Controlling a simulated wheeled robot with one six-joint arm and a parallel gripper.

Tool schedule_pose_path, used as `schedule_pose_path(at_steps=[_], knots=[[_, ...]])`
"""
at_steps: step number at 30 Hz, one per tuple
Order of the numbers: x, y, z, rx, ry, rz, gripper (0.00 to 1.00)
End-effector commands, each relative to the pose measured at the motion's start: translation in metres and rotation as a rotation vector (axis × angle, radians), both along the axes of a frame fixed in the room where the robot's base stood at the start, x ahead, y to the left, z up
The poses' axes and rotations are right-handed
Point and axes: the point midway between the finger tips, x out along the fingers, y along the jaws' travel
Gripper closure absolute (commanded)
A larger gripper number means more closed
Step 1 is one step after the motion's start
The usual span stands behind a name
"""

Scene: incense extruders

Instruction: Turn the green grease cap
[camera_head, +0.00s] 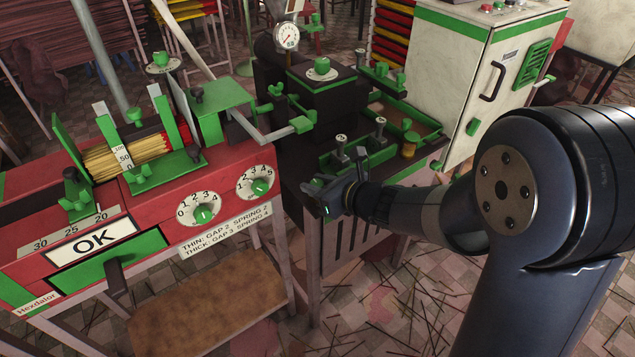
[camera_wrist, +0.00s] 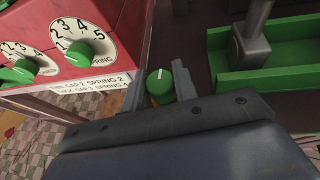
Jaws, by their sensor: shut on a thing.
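The green grease cap (camera_wrist: 159,88) is a small round green knob with a white mark on top, seen in the wrist view. My gripper (camera_wrist: 165,75) is shut on it, with one grey finger at each side. The lower part of the cap is hidden by my gripper. In the head view my gripper (camera_head: 328,200) is at the front left edge of the dark machine, close to the gap beside the red machine. The cap cannot be made out clearly there.
The red machine (camera_head: 130,245) with two green dials (camera_head: 205,215) stands at the left. Green trays with upright levers (camera_head: 341,150) sit on the dark machine (camera_head: 300,160) behind my gripper. A white cabinet (camera_head: 450,60) stands at the back right. Thin sticks litter the floor.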

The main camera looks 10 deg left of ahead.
Motion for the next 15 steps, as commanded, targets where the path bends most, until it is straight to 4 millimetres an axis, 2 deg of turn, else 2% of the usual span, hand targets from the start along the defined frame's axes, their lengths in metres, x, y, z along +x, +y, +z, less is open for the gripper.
schedule_pose_path(at_steps=[9,15], knots=[[0.002,-0.0004,0.0034,-0.001,-0.001,0.19,0.95],[0.0008,-0.0003,0.0014,0.001,0.0,0.243,0.96]])
